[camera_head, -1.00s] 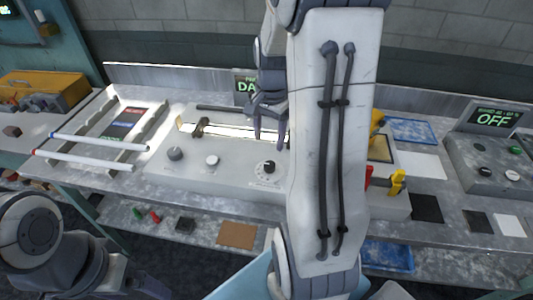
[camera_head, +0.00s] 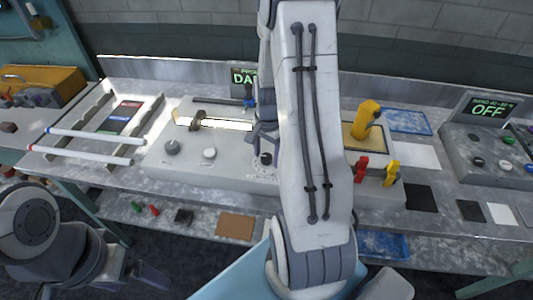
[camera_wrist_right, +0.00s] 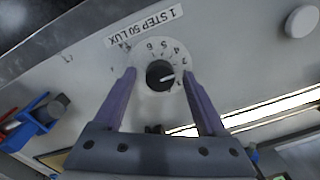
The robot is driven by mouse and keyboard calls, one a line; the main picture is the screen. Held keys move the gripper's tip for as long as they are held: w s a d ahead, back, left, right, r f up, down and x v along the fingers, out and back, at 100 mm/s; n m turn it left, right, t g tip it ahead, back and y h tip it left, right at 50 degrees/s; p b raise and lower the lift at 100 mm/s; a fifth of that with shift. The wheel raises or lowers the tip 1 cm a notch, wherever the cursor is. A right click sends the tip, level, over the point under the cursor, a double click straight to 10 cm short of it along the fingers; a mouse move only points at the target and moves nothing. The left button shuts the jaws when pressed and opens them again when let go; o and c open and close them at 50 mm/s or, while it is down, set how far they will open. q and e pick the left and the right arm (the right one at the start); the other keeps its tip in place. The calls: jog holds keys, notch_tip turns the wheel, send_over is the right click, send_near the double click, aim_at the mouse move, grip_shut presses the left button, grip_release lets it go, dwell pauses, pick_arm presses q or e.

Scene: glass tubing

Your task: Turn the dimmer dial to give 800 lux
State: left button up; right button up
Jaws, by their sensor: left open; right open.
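The dimmer dial is a black round knob (camera_wrist_right: 160,75) on a white numbered disc, with the label "1 STEP 50 LUX" (camera_wrist_right: 144,26) beside it. Its white pointer mark points to the right in the right wrist view, towards the low numbers. In the head view the knob (camera_head: 265,159) sits on the front of the grey console (camera_head: 220,182). My right gripper (camera_wrist_right: 159,73) is open, with one finger on each side of the knob; contact is not clear. In the head view my right gripper (camera_head: 264,140) is partly hidden by my arm. My left gripper (camera_head: 150,275) is open, low at the left.
A display (camera_head: 243,76) behind the console reads "DA", the rest hidden by my arm. A grey knob (camera_head: 172,147) and a white knob (camera_head: 209,153) stand left of the dial. Red (camera_head: 361,168) and yellow (camera_head: 392,172) clamps stand at the right.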

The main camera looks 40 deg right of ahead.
jog(key=shift+c, duration=0.3)
grip_shut()
jog(key=shift+n, duration=2.9)
jog(key=shift+o, duration=0.3)
grip_release()
